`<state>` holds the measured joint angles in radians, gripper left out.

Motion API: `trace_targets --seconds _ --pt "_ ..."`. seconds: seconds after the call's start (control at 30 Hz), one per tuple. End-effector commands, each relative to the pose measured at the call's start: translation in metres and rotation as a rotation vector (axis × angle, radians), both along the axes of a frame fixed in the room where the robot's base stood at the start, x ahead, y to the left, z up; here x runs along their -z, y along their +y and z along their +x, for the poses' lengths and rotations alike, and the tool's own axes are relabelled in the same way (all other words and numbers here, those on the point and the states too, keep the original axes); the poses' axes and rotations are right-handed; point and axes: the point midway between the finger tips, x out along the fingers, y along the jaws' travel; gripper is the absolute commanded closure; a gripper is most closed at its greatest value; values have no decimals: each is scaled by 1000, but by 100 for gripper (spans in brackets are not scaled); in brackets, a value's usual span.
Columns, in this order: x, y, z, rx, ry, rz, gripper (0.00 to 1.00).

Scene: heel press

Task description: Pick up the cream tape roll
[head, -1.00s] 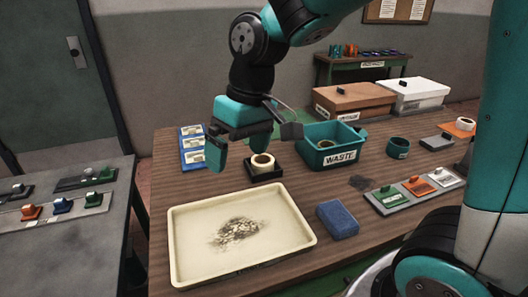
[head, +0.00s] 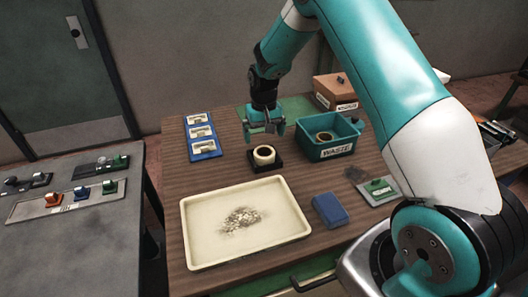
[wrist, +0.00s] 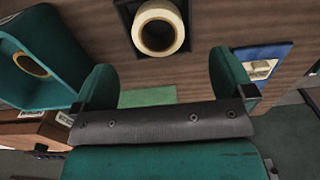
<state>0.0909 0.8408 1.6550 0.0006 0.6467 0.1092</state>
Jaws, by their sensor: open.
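The cream tape roll (head: 264,155) sits in a small black square holder (head: 277,168) on the brown table. In the wrist view the roll (wrist: 177,28) lies flat with its hole facing the camera, near the top edge. My gripper (head: 264,134) is open and empty, above and slightly behind the roll, pointing down. In the wrist view its two teal fingers (wrist: 160,83) are spread apart, and the roll shows beyond the gap between them. The roll is apart from both fingers.
A teal waste bin (head: 329,151) stands just right of the holder, with a roll (head: 324,136) inside. A blue label board (head: 202,134) lies to the left. A cream tray (head: 190,232) and blue block (head: 330,210) are in front.

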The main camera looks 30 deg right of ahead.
Motion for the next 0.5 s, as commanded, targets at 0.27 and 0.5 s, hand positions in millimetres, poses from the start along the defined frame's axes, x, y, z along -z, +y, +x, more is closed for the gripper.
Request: trace_targets --seconds 0.27,0.5 --pt "23 0 0 0 1 0 0" --pt "55 -3 -4 0 3 1 0"
